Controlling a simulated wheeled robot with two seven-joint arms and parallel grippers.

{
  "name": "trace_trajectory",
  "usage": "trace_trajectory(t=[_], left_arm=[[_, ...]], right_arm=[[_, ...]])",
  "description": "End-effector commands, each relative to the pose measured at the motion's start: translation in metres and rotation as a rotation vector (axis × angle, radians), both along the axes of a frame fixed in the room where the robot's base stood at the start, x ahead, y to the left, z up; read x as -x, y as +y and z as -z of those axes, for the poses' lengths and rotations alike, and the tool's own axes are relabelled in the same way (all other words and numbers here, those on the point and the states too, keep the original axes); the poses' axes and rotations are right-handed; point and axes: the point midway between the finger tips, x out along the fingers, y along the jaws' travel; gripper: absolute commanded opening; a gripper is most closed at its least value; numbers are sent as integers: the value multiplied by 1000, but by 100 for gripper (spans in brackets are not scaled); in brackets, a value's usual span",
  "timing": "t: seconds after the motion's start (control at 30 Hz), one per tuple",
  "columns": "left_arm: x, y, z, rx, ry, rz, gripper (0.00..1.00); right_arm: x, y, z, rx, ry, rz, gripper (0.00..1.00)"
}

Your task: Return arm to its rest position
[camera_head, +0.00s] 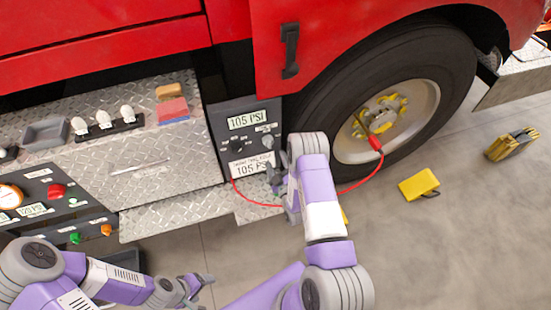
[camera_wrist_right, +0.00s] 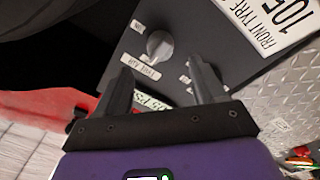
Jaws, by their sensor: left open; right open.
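My right arm reaches up the middle of the head view. Its gripper (camera_head: 274,180) is at the lower right of the grey air panel (camera_head: 215,118). In the right wrist view my right gripper (camera_wrist_right: 165,75) is open and empty. The grey knob (camera_wrist_right: 160,45) lies beyond the gap between its fingers, and I cannot tell if they touch the panel. My left gripper (camera_head: 202,285) is open and empty, low at the left over the floor.
A red hose (camera_head: 352,186) runs from the panel to a red connector (camera_head: 375,143) at the truck wheel (camera_head: 440,70). A yellow block (camera_head: 419,185) lies on the floor beside the tyre. A diamond-plate step (camera_head: 175,212) juts out below the panel. Floor at right is mostly clear.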

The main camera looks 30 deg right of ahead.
Motion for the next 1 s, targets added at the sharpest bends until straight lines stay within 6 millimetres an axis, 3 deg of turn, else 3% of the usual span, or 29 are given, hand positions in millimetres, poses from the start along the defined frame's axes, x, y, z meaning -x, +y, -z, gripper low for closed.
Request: trace_trajectory(t=[0.4, 0.57, 0.77, 0.87, 1.0], left_arm=[[0, 0, 0, 0, 0, 0, 74], [0, 0, -5, 0, 0, 0, 74], [0, 0, -17, 0, 0, 0, 74], [0, 0, -24, 0, 0, 0, 74], [0, 0, -32, 0, 0, 0, 74]], right_arm=[[0, 0, 1, -4, 5, 0, 69], [-1, 12, 12, -121, 103, -9, 69], [20, 63, 49, -507, 435, -7, 69], [47, 98, 63, -711, 628, 20, 69], [100, 151, 71, -969, 911, 89, 69]])
